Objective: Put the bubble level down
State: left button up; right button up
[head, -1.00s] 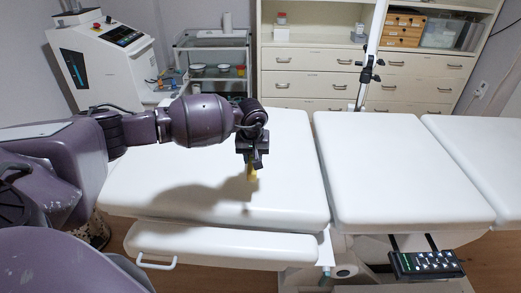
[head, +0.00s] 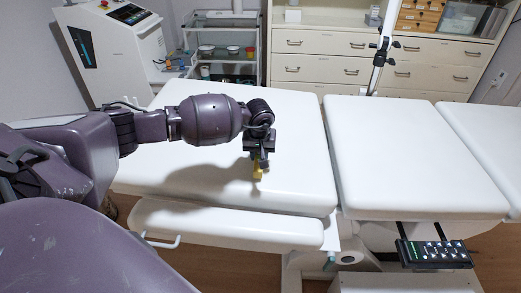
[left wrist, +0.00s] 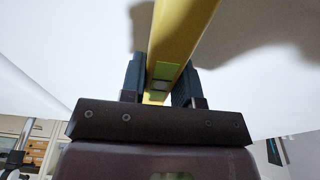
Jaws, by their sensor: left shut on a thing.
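The yellow bubble level (head: 258,171) is held in my left gripper (head: 257,160), above the left section of the white couch (head: 205,165). In the left wrist view the level (left wrist: 178,40) runs between the two dark fingers of my left gripper (left wrist: 160,82), with a greenish vial window showing near them. The fingers are shut on it. In the head view the level points down toward the couch; I cannot tell whether its lower end touches the surface. My right gripper is not in view.
The couch's middle section (head: 390,160) and right section (head: 480,150) are bare. A black control box (head: 435,254) hangs at the front right. A white machine (head: 115,50), a glass trolley (head: 225,50) and a drawer cabinet (head: 330,60) stand behind.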

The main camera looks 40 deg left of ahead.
pick_arm(q)
jog(key=shift+f, duration=0.4)
dwell(0.5)
jog(key=shift+s+f+b, duration=0.1)
jog(key=shift+f+b, duration=0.25)
jog(key=shift+b, duration=0.1)
